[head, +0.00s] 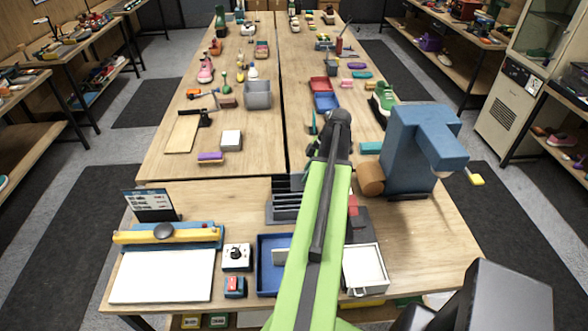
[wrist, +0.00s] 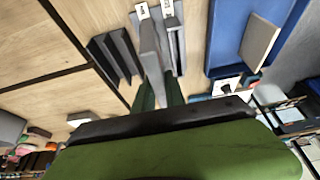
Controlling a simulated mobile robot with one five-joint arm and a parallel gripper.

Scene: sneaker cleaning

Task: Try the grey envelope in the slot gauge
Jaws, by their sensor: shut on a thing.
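My gripper (wrist: 157,88) shows its green fingers in the wrist view, shut on a grey envelope (wrist: 150,45), a thin upright slab. The slot gauge (head: 283,208) is a dark grey rack of parallel walls in the head view, left of my green arm. It also shows in the wrist view (wrist: 103,56), with small white labels along one side. The envelope is over or among its walls; I cannot tell whether it is inside a slot. In the head view my arm hides the fingers and part of the gauge.
A blue tray (head: 262,270) holding a light grey slab (head: 280,256) stands on the near side of the gauge. A white tray (head: 364,270) is right of my arm. A blue machine (head: 425,150) with a brown roller stands at right. A dial box (head: 236,257) is at left.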

